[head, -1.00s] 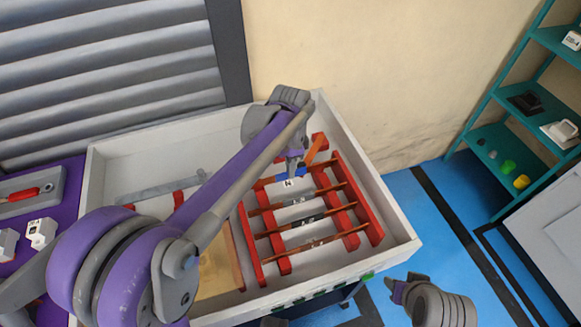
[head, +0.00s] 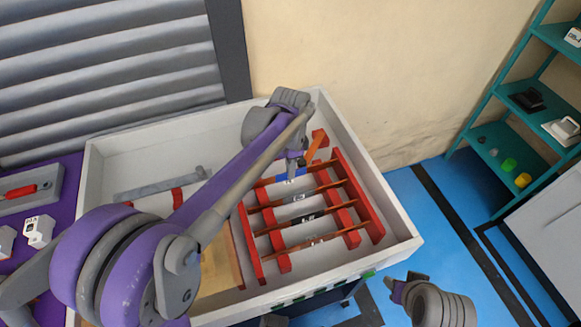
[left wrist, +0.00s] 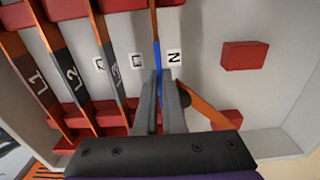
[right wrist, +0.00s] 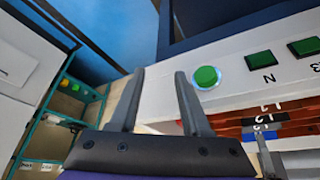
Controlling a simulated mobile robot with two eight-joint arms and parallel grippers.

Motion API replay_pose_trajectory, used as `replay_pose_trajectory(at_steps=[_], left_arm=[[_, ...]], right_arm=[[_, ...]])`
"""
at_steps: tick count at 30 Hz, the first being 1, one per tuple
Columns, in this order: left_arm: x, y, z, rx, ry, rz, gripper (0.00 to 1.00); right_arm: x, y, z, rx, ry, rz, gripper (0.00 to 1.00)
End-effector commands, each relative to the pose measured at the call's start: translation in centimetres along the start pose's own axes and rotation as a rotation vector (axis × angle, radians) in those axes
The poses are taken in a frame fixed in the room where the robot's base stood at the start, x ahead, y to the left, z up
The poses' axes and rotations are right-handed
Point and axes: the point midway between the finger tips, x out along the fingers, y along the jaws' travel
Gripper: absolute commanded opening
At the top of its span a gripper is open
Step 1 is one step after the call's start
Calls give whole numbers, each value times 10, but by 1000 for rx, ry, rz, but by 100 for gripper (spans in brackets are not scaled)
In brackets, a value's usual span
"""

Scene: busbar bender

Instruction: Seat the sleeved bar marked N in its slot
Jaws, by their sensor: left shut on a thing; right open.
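The N bar has a blue sleeve (left wrist: 157,55) and copper ends. My left gripper (left wrist: 160,82) is shut on it, over the red rack (head: 367,205); the blue also shows in the head view (head: 267,182). The bar lies roughly along the other bars, at the rack's far end. A white N label (left wrist: 174,57) is on the tray floor close beside it. The fingers hide part of the bar, and I cannot tell whether it rests fully in its slot. My right gripper (right wrist: 160,82) is open and empty, outside the tray's front wall.
Bars marked L1 (left wrist: 35,78), L2 (left wrist: 73,73) and a third (left wrist: 112,72) stand in the rack beside it. An orange strip (left wrist: 203,106) slants near my left gripper. A red block (left wrist: 243,55) lies apart. Green buttons (right wrist: 207,77) line the front wall.

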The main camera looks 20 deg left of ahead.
Motion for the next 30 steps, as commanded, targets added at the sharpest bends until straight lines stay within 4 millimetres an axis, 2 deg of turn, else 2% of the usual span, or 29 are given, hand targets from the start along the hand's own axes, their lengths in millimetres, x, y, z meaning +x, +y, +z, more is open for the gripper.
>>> replay_pose_trajectory(at_steps=[14,15,18,21,30], left_arm=[[12,0,0,0,0,0,0],[12,0,0,0,0,0,9],[12,0,0,0,0,0,27],[12,0,0,0,0,0,41],[10,0,0,0,0,0,41]], right_arm=[[7,0,4,0,-2,0,47],[7,0,4,0,-2,0,47],[6,0,4,0,-2,0,47],[6,0,4,0,-2,0,47],[6,0,4,0,-2,0,47]])
